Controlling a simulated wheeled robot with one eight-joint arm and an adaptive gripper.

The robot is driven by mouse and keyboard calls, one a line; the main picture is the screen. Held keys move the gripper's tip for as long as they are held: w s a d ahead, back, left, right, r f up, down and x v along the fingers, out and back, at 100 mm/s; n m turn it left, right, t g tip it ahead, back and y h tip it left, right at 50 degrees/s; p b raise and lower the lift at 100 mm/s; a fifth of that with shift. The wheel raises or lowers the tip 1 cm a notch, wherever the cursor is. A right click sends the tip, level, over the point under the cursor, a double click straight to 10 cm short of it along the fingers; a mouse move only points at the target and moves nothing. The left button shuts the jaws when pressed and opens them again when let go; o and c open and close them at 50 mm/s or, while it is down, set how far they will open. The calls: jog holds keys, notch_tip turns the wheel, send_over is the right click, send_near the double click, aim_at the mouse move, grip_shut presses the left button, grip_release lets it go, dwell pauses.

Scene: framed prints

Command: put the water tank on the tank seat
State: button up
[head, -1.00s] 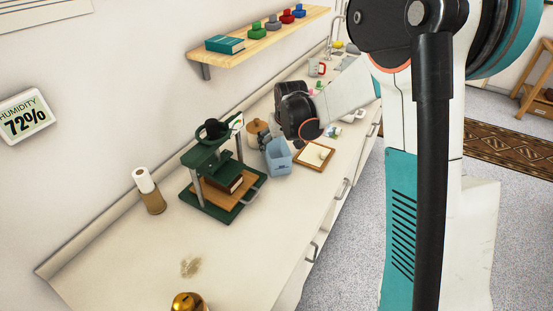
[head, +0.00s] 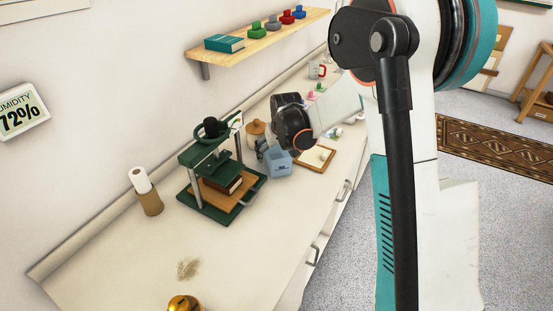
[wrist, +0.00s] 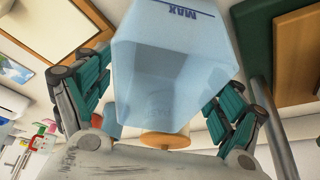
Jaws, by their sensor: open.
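The water tank is a translucent light-blue container (head: 279,165) on the counter, right of the green press. In the wrist view the tank (wrist: 175,70) fills the middle, with a dark MAX mark on its wall. My gripper (wrist: 163,95) is open, with teal-padded fingers on either side of the tank. A gap shows beside the left finger; I cannot tell whether the right finger touches. In the head view my dark wrist hides most of the gripper and part of the tank's surroundings. I cannot pick out the tank seat for certain.
The green press (head: 222,172) with a book in it stands close left of the tank. A wooden pot (head: 255,131) is behind the tank and a framed board (head: 314,158) lies to its right. A paper roll (head: 147,190) stands farther left. The front counter is mostly clear.

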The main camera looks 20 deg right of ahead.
jog(key=shift+f, duration=0.15)
jog(key=shift+c, duration=0.2)
jog(key=c, duration=1.3)
